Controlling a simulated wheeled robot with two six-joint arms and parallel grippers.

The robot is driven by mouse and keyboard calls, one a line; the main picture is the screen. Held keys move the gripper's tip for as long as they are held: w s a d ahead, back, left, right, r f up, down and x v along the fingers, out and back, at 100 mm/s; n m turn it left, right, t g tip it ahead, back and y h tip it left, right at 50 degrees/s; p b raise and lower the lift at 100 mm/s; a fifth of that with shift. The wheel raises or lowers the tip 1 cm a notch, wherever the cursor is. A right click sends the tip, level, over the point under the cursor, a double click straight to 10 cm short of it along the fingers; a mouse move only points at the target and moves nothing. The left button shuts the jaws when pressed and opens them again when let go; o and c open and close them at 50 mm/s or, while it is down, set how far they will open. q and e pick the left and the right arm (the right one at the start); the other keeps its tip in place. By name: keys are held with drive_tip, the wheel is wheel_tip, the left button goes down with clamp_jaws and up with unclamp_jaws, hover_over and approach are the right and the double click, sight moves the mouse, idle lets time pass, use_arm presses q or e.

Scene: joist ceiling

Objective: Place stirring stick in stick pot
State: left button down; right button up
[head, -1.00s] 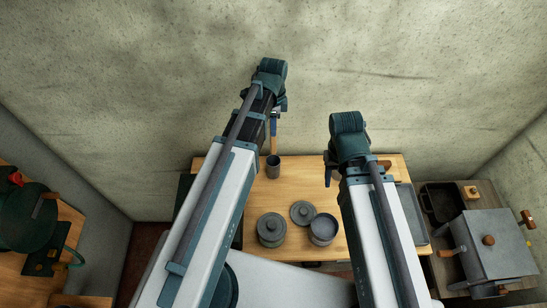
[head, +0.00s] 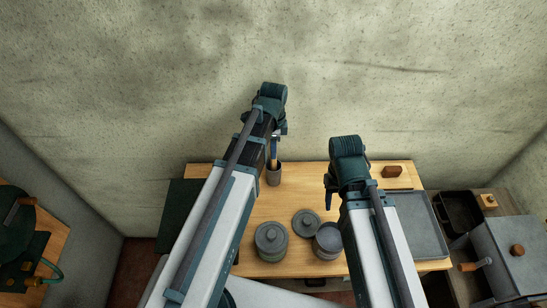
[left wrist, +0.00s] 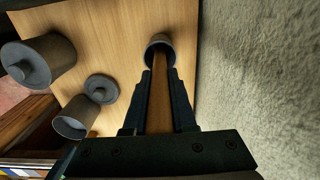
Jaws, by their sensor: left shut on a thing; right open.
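My left gripper (head: 274,133) is shut on the wooden stirring stick (head: 273,152), which hangs down from it. The stick pot (head: 273,176) is a small dark grey cup near the table's back edge. In the left wrist view the stick (left wrist: 161,95) runs between the fingers, and its far end is inside the mouth of the pot (left wrist: 160,41). How deep the end sits is hidden. My right gripper (head: 328,190) is open and empty, above the table's right part.
A lidded grey pot (head: 271,240), a loose lid (head: 306,223) and an open pot (head: 328,241) stand on the wooden table (head: 240,262) toward the front. A grey tray (head: 428,225) lies at the right. The wall (head: 400,100) is close behind.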

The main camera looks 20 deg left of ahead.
use_arm(q)
drive_tip(key=shift+f+b, duration=0.85)
drive_tip(key=shift+f, duration=0.5)
use_arm(e)
drive_tip(key=shift+f, duration=1.4)
use_arm(q)
drive_tip(key=shift+f, duration=0.2)
drive_tip(key=c, duration=0.7)
unclamp_jaws()
drive_tip(key=shift+c, duration=0.2)
use_arm(e)
drive_tip(key=shift+f, duration=0.1)
use_arm(q)
drive_tip(key=shift+r, duration=0.15)
